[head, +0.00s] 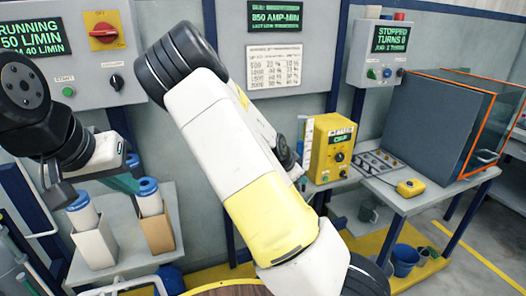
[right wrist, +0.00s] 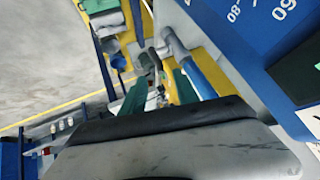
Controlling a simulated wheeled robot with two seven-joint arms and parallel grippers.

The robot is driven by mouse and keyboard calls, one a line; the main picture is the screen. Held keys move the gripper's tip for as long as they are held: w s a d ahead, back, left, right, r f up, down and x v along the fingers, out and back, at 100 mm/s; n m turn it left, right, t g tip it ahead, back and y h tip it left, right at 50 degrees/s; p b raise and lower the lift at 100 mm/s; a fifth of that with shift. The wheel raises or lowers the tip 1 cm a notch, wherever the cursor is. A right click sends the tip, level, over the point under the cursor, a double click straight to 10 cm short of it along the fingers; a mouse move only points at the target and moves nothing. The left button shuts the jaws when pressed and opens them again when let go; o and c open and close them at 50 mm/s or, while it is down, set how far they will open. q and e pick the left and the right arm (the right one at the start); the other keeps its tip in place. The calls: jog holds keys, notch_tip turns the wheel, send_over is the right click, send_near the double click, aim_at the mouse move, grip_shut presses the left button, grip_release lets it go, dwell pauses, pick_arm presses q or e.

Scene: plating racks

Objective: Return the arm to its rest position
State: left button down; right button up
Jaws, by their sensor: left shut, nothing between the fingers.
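My left arm comes in at the left edge of the head view. Its dark gripper (head: 62,190) points down, shut and empty, in front of a blue-capped white cylinder (head: 82,212). My other arm, white and yellow with black joints, crosses the middle of the head view and hides part of the wall and floor. Its gripper fingers do not show there.
A second blue-capped cylinder (head: 149,197) stands in a brown box on the shelf. To the right are a yellow instrument box (head: 327,150), a bench with a grey panelled tank (head: 430,120), and blue buckets (head: 404,261) below. Control panels (head: 70,50) line the wall.

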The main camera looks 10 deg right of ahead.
jog(key=s+a+r+n+g+y, duration=0.1)
jog(key=s+a+r+n+y, duration=0.3)
jog(key=a, duration=0.3)
jog(key=s+a+r+n+y, duration=0.2)
jog(key=s+a+r+y, duration=0.15)
jog(key=s+a, duration=0.25)
jog(key=s+a+r+n+t+y, duration=0.1)
jog(key=s+a+r+n+t, duration=0.1)
jog(key=s+r+n, duration=0.7)
jog(key=s+r, duration=0.6)
jog(key=s, duration=0.1)
jog(key=shift+s+a+r+n, duration=0.2)
jog(key=shift+s+a+n, duration=0.1)
jog(key=shift+s+n, duration=0.1)
jog(key=shift+w+y, duration=0.1)
jog(key=shift+y, duration=0.15)
